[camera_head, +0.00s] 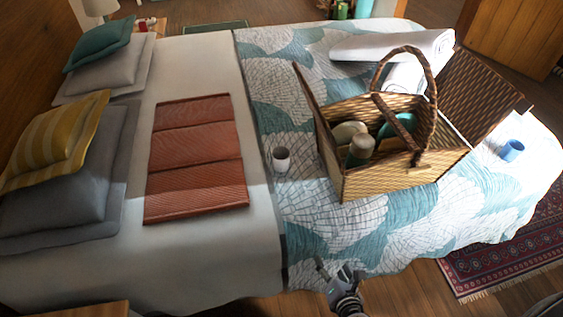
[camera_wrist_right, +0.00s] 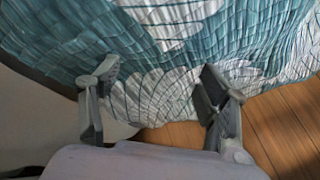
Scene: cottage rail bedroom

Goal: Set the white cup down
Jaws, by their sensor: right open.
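The white cup (camera_head: 281,160) stands upright on the patterned bedspread (camera_head: 310,212), just left of the wicker picnic basket (camera_head: 400,181). Its inside looks dark. My right gripper (camera_head: 335,270) is at the near edge of the bed, well apart from the cup. In the right wrist view my right gripper (camera_wrist_right: 158,82) is open and empty, with the teal and white bedspread (camera_wrist_right: 160,50) beyond its fingers. The cup is not in the right wrist view. My left gripper is not in view.
A folded red blanket (camera_head: 197,157) lies left of the cup. The open basket holds bottles and has a tall handle. A blue cup (camera_head: 511,150) stands right of it, and rolled white towels (camera_head: 400,47) lie behind. Bare bedspread lies between cup and near edge.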

